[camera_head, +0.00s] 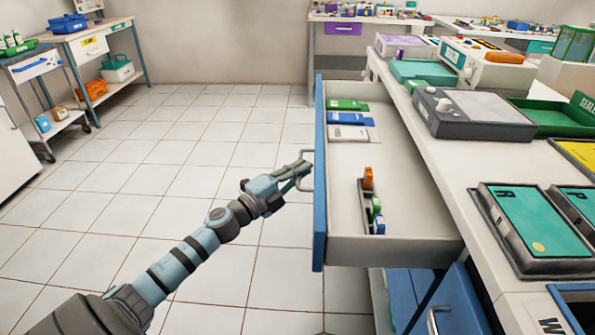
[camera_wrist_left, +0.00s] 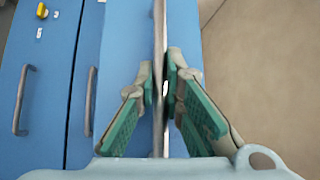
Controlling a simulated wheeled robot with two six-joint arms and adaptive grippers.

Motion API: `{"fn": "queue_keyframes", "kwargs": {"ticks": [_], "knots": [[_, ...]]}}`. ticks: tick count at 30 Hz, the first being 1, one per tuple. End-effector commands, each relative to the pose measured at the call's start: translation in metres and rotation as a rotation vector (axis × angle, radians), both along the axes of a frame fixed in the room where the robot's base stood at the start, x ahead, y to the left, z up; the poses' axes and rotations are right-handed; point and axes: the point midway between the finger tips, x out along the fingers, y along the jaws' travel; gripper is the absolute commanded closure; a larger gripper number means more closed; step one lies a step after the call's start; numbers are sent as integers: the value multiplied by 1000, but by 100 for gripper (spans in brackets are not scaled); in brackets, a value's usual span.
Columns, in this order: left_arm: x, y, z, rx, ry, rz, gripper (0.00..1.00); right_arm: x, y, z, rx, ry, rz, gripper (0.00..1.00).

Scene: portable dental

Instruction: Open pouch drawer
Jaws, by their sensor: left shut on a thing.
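The pouch drawer (camera_head: 345,215) with a blue front (camera_head: 320,180) stands pulled far out from under the white counter. Inside it lie green, blue and white pouch packs (camera_head: 350,118) at the back and a small holder with orange, green and blue items (camera_head: 371,205) nearer the front. My left gripper (camera_head: 303,172) is at the drawer's outer face, shut on its handle. In the left wrist view the metal handle bar (camera_wrist_left: 160,40) runs between the green-padded fingers (camera_wrist_left: 160,95). My right gripper is not in view.
The counter (camera_head: 450,180) holds a grey device (camera_head: 472,115) and teal trays (camera_head: 530,222). Below the open drawer is another blue drawer front (camera_head: 455,305) with a handle. The tiled floor (camera_head: 200,180) left of the drawer is clear. A cart (camera_head: 45,95) and side table stand at far left.

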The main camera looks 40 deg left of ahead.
Motion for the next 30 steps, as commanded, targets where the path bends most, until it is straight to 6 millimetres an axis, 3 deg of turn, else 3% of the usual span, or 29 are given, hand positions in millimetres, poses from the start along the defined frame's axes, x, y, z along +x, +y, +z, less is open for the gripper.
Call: {"fn": "queue_keyframes", "kwargs": {"ticks": [10, 12, 15, 24, 30], "knots": [[-2, 0, -3, -4, 6, -4, 100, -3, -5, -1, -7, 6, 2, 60], [-2, 0, -4, -3, 5, -4, 83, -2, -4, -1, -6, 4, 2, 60], [-2, 0, -3, -3, 4, -3, 70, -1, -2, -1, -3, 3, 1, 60], [-1, 1, -1, -1, 2, -1, 70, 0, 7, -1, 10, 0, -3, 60], [-1, 1, -1, -1, 2, 0, 70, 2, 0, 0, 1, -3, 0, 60]]}}
